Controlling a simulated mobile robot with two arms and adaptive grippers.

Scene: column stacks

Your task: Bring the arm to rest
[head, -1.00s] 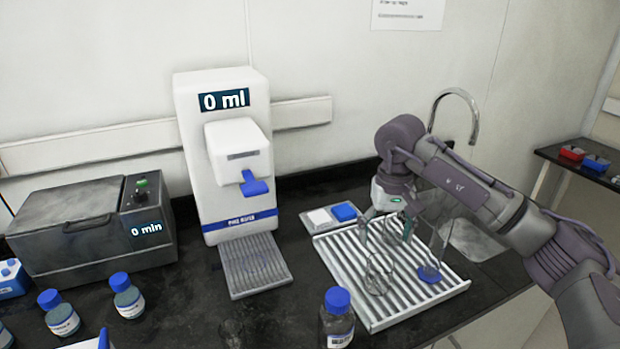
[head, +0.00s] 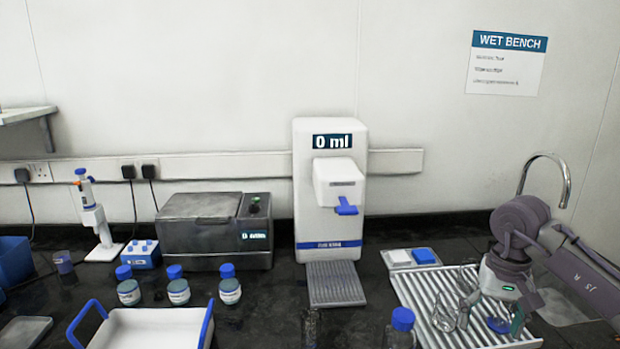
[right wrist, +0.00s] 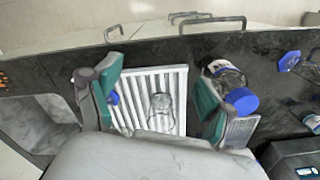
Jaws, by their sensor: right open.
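My right gripper (head: 492,308) is over the right part of the white ribbed rack (head: 412,287) by the sink. In the right wrist view its two green-faced fingers (right wrist: 160,100) are wide apart, with nothing held between them. A clear glass flask (head: 444,316) stands on the rack; it also shows beyond the open jaws in the right wrist view (right wrist: 161,108). A blue piece (head: 498,324) lies on the rack under the gripper, partly hidden by it. My left gripper is in neither current view.
A blue-capped bottle (head: 401,328) stands left of the rack. The white dispenser (head: 310,215) reads 0 ml, with a grey grate (head: 335,284) before it. A curved tap (head: 545,158) rises behind my right arm. A white tray (head: 150,325) with blue handles is at front left.

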